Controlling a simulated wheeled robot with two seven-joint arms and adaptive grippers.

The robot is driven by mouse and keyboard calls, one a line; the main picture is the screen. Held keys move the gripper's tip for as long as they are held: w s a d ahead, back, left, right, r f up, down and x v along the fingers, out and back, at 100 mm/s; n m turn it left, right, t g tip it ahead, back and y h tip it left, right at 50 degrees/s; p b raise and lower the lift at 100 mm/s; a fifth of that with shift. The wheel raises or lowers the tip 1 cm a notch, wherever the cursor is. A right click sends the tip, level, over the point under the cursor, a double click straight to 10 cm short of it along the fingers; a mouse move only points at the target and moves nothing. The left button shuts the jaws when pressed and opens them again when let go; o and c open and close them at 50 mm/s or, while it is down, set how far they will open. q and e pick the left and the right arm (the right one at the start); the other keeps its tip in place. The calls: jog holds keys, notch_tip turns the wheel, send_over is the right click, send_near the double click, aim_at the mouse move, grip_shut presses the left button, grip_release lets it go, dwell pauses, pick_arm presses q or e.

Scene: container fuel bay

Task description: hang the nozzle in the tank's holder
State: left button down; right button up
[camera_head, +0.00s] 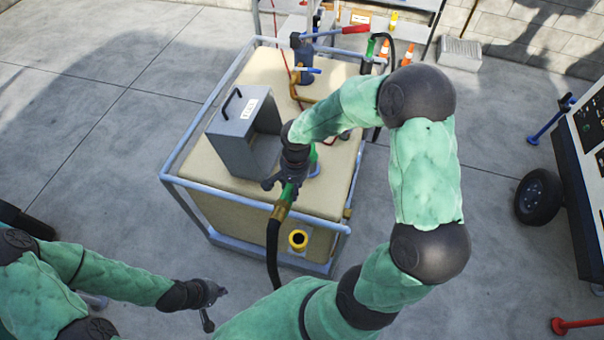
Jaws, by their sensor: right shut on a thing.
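The nozzle (288,193) is green with a brass-coloured collar, and a black hose (272,250) hangs down from it. My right gripper (284,184) is shut on the nozzle over the front part of the tank's top. The tank (225,208) is a beige block inside a blue-grey pipe frame. A yellow ring-shaped fitting (298,240) with a dark opening is on the tank's front side, just below and right of the nozzle; I cannot tell whether it is the holder. My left gripper (214,306) is open and empty, low over the floor in front of the tank.
A pump with a red-ended lever (325,34) is at the tank's back. A wheeled cart (582,165) is at right. Open concrete lies left.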

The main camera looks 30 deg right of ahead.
jog(key=shift+r+p, duration=3.85)
jog(key=shift+r, duration=2)
jog(key=shift+f, duration=0.1)
